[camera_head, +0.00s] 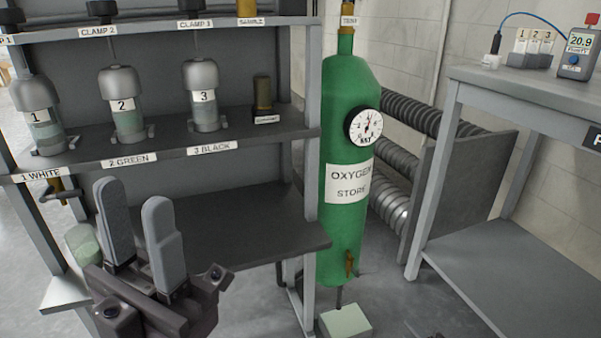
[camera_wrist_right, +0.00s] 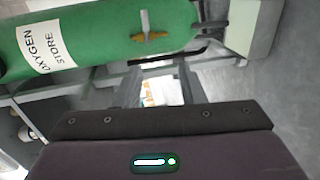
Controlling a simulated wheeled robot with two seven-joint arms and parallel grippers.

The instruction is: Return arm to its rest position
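My left gripper (camera_head: 129,192) is in front of the rack in the head view, fingers raised and apart with nothing between them. My right gripper (camera_wrist_right: 148,82) shows in the right wrist view with its two dark fingers apart and no object held. The green oxygen store tank (camera_head: 346,130) stands upright right of the rack and also crosses the top of the right wrist view (camera_wrist_right: 110,25). My right gripper is near the tank's lower end and its brass valve (camera_wrist_right: 150,36). A small dark piece at the head view's bottom edge may be part of my right arm.
The rack's middle shelf (camera_head: 240,133) holds several numbered clamped vessels. A pale box (camera_head: 345,321) sits below the tank. Ribbed pipes (camera_head: 395,160) run behind it. A grey bench (camera_head: 530,88) with a meter (camera_head: 577,52) and vials stands right. Floor between is partly clear.

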